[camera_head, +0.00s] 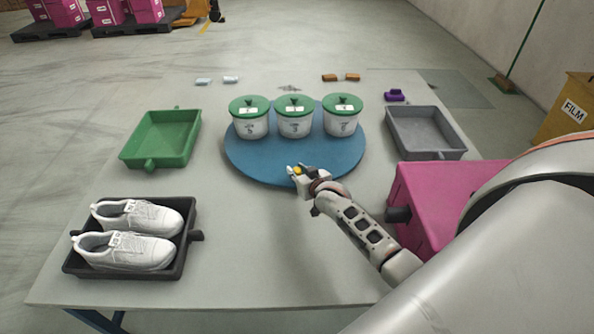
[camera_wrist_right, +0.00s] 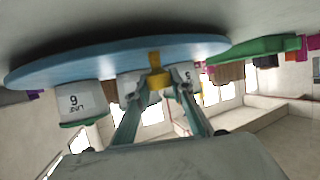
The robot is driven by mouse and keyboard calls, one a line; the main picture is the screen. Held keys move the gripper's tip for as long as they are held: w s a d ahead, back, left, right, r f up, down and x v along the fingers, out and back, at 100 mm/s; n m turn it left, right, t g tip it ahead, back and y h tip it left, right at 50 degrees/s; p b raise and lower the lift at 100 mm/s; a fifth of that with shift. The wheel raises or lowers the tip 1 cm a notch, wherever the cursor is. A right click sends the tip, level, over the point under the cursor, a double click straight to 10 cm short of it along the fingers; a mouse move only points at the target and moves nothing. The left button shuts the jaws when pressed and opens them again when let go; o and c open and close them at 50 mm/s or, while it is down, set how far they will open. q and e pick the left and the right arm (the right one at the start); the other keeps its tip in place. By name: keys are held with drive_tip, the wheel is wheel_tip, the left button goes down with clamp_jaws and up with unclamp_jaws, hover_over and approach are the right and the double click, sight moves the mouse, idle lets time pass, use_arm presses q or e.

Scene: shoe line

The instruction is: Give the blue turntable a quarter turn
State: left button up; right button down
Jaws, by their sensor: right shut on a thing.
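The blue turntable (camera_head: 258,165) lies flat at the middle of the table. Three white jars with green lids, a left one (camera_head: 250,128), a middle one (camera_head: 295,126) and a right one (camera_head: 343,125), stand in a row across its far half. My right gripper (camera_head: 297,171) is at the turntable's near edge, shut on a small yellow handle (camera_head: 297,169). In the right wrist view, which is upside down, the yellow handle (camera_wrist_right: 155,68) sits between the fingertips (camera_wrist_right: 160,88), at the rim of the turntable (camera_wrist_right: 100,62). My left gripper is not in view.
A green tray (camera_head: 128,153) is at left, with a black tray (camera_head: 194,217) of white shoes nearer. A grey tray (camera_head: 452,154) and a pink box (camera_head: 440,190) are at right. Small blue, brown and purple items lie at the far edge. Table space in front of the turntable is clear.

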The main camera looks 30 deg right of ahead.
sight(317, 166)
drive_tip(key=shift+d, duration=0.1)
drive_tip(key=shift+s+d+r+n+y+p, duration=0.15)
drive_tip(key=shift+d+r+n+y+p, duration=0.15)
drive_tip(key=shift+d+n+p, duration=0.1)
drive_tip(key=shift+s+d+n+y, duration=0.25)
drive_tip(key=shift+d+n+y, duration=0.05)
drive_tip(key=shift+d, duration=0.3)
drive_tip(key=shift+s+d+n+t+y, duration=0.15)
drive_tip(key=shift+s+d+n+y, duration=0.2)
drive_tip(key=shift+d, duration=0.3)
drive_tip(key=shift+s+d+n+t+y, duration=0.1)
drive_tip(key=shift+d+n+t+y, duration=0.05)
drive_tip(key=shift+d+y, duration=0.4)
drive_tip(key=shift+s+d+n+b, duration=0.15)
drive_tip(key=shift+s+d+b, duration=0.1)
drive_tip(key=shift+d, duration=0.3)
drive_tip(key=shift+s+d+n+b, duration=0.15)
drive_tip(key=shift+d+b, duration=0.1)
drive_tip(key=shift+d, duration=0.25)
drive_tip(key=c, duration=1.7)
unclamp_jaws()
drive_tip(key=shift+s+a+f, duration=0.1)
drive_tip(key=shift+f, duration=0.05)
